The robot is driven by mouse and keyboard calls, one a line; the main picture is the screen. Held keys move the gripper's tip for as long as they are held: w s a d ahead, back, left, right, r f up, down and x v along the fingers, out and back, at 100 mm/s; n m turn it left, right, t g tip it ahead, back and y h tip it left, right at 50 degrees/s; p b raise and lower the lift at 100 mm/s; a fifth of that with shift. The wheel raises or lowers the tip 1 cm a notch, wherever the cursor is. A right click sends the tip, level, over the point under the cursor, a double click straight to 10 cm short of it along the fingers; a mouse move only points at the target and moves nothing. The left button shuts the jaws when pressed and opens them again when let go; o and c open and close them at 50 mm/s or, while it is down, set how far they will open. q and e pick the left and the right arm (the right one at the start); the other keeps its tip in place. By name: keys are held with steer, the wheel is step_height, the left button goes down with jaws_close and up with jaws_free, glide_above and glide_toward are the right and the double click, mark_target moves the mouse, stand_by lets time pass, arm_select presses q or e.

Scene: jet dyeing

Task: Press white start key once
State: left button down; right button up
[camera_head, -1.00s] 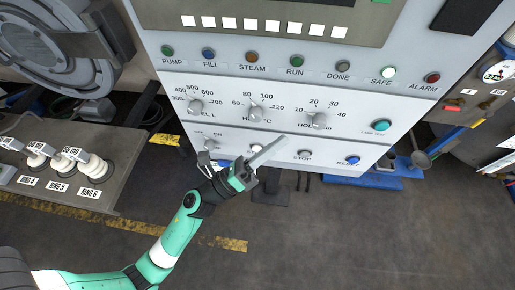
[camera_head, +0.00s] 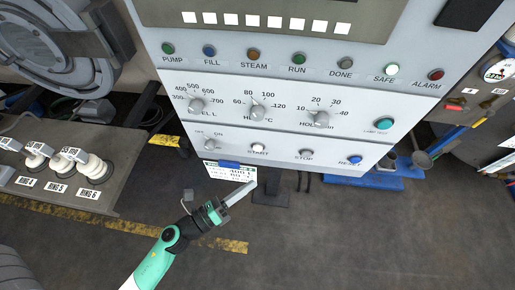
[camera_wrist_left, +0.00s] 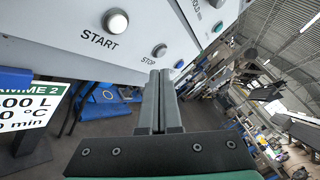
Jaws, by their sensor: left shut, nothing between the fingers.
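The white start key (camera_head: 259,148) is a small round button on the lower strip of the grey control panel (camera_head: 230,138), above the label START. It also shows in the left wrist view (camera_wrist_left: 116,21), at the upper left, with nothing over it. My left gripper (camera_head: 250,186) is shut and empty. It is below the panel's lower edge, apart from the key. In the left wrist view its closed fingers (camera_wrist_left: 158,76) point up at the middle, to the right of and below the key. My right gripper is not in view.
A stop key (camera_head: 306,153) and a blue reset key (camera_head: 354,160) sit to the right of the start key. Knobs (camera_head: 256,113) are above. A programme card (camera_head: 231,171) hangs below the panel. Ring fittings (camera_head: 92,166) stand on a bench at left.

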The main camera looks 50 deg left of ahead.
mark_target(262, 149)
arm_select(q)
steer(key=w+a, duration=0.5)
steer(key=w, duration=0.1)
steer(key=shift+w+a+p, duration=0.25)
steer(key=shift+a+p, duration=0.05)
steer(key=shift+p, duration=0.1)
steer(key=shift+w+a, duration=0.1)
stand_by(1.7)
steer(key=shift+w+a, duration=0.2)
steer(key=shift+w, duration=0.05)
steer(key=shift+w+a, duration=0.3)
stand_by(0.9)
steer(key=shift+s+d, duration=0.6)
steer(key=shift+s, duration=0.05)
